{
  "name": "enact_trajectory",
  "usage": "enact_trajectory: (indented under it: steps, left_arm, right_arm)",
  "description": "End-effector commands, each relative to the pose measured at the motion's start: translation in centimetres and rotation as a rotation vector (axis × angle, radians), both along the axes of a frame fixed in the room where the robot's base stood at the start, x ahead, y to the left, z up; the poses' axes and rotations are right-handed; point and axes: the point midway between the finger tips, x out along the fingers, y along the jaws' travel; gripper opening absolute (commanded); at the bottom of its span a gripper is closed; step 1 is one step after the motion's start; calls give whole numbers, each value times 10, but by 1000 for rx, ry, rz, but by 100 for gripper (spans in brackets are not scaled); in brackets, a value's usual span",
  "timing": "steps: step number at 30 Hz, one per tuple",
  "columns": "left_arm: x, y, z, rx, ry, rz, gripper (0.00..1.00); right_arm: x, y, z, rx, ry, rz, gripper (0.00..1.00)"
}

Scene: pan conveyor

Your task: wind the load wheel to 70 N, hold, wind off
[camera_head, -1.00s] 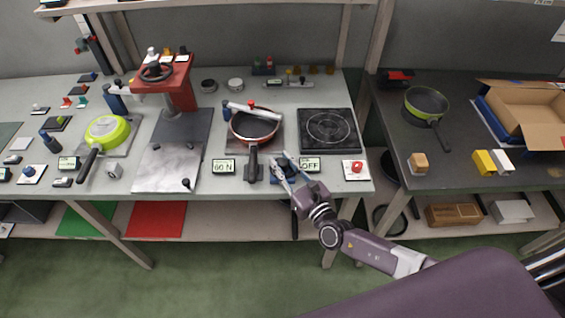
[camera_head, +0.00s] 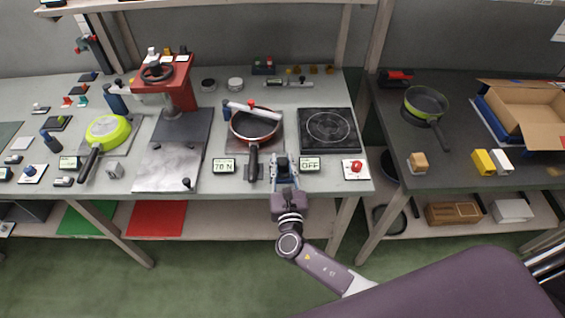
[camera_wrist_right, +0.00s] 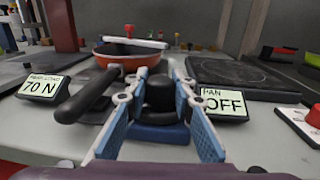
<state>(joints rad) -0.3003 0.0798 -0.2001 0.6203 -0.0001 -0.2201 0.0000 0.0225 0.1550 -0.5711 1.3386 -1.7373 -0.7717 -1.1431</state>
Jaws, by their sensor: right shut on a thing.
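The load wheel is a black knob (camera_wrist_right: 161,92) on a blue base (camera_wrist_right: 158,134) at the bench's front edge, seen in the right wrist view. My right gripper (camera_head: 282,160) is on it, its blue-padded fingers either side of the knob, shut on it; it also shows in the right wrist view (camera_wrist_right: 163,88). The load display (camera_head: 223,166) left of it reads 70 N. The orange-red pan (camera_head: 240,128) sits behind with its black handle (camera_head: 253,164) toward the front, and a white bar (camera_head: 250,109) lies across its top. My left gripper is not in view.
A second display (camera_head: 309,164) reads OFF, right of the wheel. A black hotplate (camera_head: 330,130) and a red button on a white plate (camera_head: 355,168) stand farther right. A red press (camera_head: 180,85) and a green pan (camera_head: 108,130) stand left.

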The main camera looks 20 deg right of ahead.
Motion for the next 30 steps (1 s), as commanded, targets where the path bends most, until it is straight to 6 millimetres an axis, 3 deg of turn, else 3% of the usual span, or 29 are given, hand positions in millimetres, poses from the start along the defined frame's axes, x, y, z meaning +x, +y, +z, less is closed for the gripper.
enact_trajectory:
  steps: [4,5,9,20,30]
  left_arm:
    - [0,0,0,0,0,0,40]
    - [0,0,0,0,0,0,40]
    - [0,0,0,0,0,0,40]
    - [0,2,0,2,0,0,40]
    - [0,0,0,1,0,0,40]
  right_arm:
    - [0,0,1,-1,-2,1,0]
    - [0,0,1,0,-2,1,26]
    - [0,0,1,0,-2,1,41]
    - [-5,1,0,0,0,3,41]
    - [-69,13,-1,1,3,4,41]
